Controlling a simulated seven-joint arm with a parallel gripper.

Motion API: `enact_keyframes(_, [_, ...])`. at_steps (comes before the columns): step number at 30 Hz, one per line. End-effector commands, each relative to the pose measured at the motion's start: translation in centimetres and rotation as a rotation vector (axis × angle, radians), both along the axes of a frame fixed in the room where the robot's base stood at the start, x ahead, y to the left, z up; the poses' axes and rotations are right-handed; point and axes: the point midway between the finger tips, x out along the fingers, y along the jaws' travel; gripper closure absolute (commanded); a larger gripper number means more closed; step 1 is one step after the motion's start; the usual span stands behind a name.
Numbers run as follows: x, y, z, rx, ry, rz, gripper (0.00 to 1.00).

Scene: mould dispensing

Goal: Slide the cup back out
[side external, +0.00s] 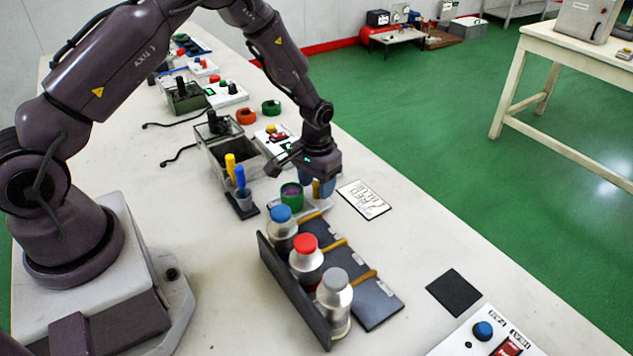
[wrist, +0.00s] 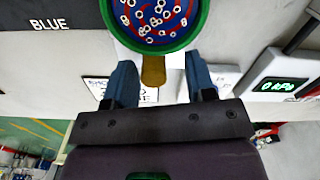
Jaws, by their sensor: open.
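The cup (side external: 291,197) is green and stands upright on a pale base behind the blue-capped bottle in the side view. In the wrist view, the cup (wrist: 188,35) is at the top, its inside blue and red with many small white rings. An ochre handle (wrist: 153,71) points from it towards my gripper (wrist: 161,72). My gripper is open, with one blue finger on each side of the handle and a visible gap to both. In the side view, my gripper (side external: 317,184) is low, just right of the cup.
A rack (side external: 287,291) with blue-, red- and grey-capped bottles stands in front of the cup. A holder with yellow and blue tools (side external: 240,190) and a grey open box (side external: 225,155) are to its left. A printed card (side external: 363,199) lies right. A black mat (side external: 454,292) is clear.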

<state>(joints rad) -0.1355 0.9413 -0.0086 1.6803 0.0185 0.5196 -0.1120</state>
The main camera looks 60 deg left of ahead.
Motion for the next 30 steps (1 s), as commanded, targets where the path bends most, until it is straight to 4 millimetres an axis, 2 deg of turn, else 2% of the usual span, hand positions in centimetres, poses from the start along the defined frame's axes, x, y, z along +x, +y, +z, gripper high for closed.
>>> enact_keyframes(5, [0.1, -0.1, 1.8, 0.000, -0.003, -0.001, 0.50])
enact_keyframes(18, [0.1, 0.0, 10.9, 0.001, -0.004, 0.001, 0.50])
enact_keyframes(24, [0.0, 0.0, 12.7, 0.000, -0.002, 0.001, 0.50])
enact_keyframes(30, [0.0, 0.0, 12.9, 0.001, 0.000, 0.001, 0.50])
